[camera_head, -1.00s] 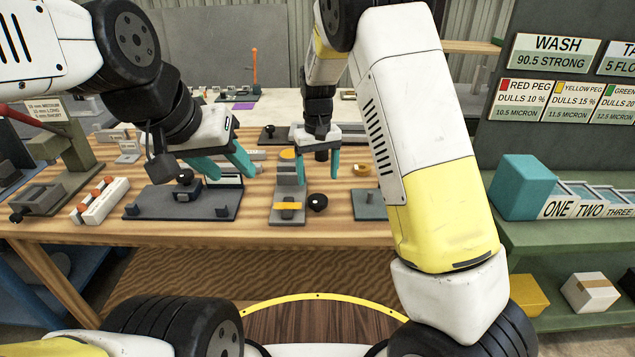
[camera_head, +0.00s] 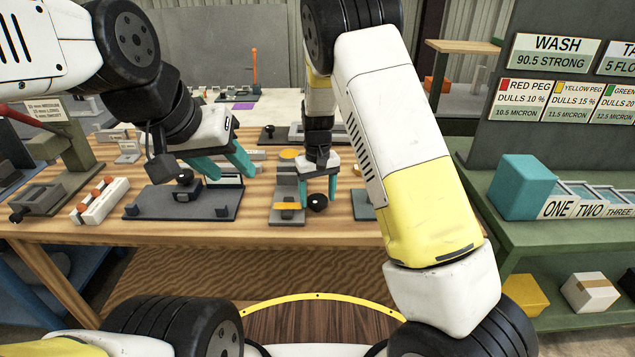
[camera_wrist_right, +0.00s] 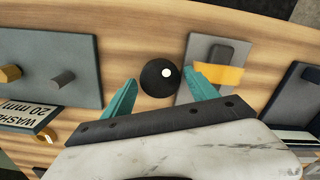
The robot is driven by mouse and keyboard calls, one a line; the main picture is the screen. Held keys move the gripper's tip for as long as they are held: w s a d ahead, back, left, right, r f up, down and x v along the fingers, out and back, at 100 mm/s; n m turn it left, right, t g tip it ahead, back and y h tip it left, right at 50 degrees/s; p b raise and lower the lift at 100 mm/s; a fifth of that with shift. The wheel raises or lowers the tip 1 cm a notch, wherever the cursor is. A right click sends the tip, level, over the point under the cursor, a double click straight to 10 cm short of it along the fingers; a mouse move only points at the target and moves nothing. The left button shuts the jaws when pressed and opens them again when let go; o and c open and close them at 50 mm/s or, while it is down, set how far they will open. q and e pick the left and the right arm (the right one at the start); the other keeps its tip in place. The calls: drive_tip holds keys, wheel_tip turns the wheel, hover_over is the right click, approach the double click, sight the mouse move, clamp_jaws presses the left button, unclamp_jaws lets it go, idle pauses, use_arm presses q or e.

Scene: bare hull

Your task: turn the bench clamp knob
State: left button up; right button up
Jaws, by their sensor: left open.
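A round black knob (camera_head: 317,202) is on the wooden bench, beside a grey block with an orange bar (camera_head: 286,207). In the right wrist view the knob (camera_wrist_right: 160,78) shows from above as a black ball with a white spot. My right gripper (camera_head: 318,197) is open, pointing down, with one teal finger on each side of the knob. In the wrist view its fingertips (camera_wrist_right: 161,84) are apart from the knob, with small gaps. My left gripper (camera_head: 231,171) is open and empty, above a grey fixture (camera_head: 165,204) that has another black knob (camera_head: 184,177).
A white strip with orange knobs (camera_head: 100,202) lies at the bench's left. A grey plate with pegs (camera_wrist_right: 50,70) is beside the knob in the wrist view. A green shelf with a teal box (camera_head: 522,188) stands right. Bare wood lies along the front edge.

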sight(318, 199)
drive_tip(key=c, duration=1.1)
drive_tip(key=shift+m, duration=1.6)
drive_tip(key=o, duration=1.4)
drive_tip(key=shift+r, duration=3.95)
drive_tip(key=shift+r, duration=0.1)
